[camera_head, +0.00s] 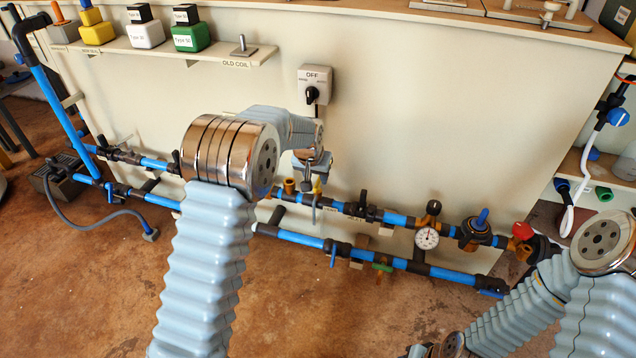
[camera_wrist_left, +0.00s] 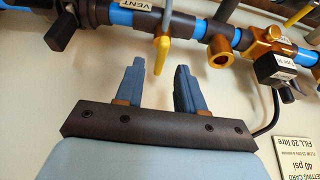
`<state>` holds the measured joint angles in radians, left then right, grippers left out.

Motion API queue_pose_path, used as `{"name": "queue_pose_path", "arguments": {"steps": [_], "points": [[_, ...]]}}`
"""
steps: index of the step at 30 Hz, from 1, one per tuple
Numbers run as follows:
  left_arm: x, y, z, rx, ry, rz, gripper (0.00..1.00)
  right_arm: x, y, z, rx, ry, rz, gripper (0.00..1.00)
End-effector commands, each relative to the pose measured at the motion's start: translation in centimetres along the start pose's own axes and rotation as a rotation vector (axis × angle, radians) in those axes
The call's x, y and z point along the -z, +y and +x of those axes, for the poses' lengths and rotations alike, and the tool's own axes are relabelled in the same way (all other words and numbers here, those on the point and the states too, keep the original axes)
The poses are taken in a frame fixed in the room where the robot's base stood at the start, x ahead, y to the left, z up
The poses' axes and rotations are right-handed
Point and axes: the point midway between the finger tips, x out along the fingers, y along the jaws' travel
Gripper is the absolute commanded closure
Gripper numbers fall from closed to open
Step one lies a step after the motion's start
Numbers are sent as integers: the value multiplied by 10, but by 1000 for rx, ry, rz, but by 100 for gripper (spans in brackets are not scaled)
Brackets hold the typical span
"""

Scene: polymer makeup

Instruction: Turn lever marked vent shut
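The vent lever is a yellow handle (camera_wrist_left: 162,52) on the dark pipe beside a white VENT label (camera_wrist_left: 133,6) in the left wrist view. It points across the pipe rather than along it. My left gripper (camera_wrist_left: 159,64) is open, with its two blue-grey fingers spread and the lever's free end showing between the fingertips. I see no contact, and the depth between them is hard to judge. In the head view my left gripper (camera_head: 314,162) is at the upper pipe, with the yellow lever (camera_head: 317,186) just below it. My right gripper is not visible.
A pipe run with blue sections (camera_head: 290,236) crosses the cream panel (camera_head: 400,120). A black-handled valve (camera_wrist_left: 60,32) and a brass fitting (camera_wrist_left: 218,52) flank the lever. A pressure gauge (camera_head: 427,238) and a red knob (camera_head: 523,231) are to the right. An OFF switch box (camera_head: 314,76) is above.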

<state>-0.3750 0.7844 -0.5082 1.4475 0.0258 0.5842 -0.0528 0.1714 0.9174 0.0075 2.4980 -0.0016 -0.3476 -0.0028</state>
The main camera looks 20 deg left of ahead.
Motion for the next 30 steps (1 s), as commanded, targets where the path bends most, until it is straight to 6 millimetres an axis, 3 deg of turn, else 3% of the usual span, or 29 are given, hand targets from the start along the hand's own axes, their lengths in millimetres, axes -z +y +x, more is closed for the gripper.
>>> {"name": "queue_pose_path", "arguments": {"steps": [1,6,17,25,30], "points": [[-2,-1,11,1,-3,0,62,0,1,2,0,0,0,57],[-1,0,31,0,-1,0,62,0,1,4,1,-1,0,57],[0,0,37,0,0,0,62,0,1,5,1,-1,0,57],[0,0,37,0,0,0,100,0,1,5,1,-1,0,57],[0,0,37,0,0,1,100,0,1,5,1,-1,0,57]]}}
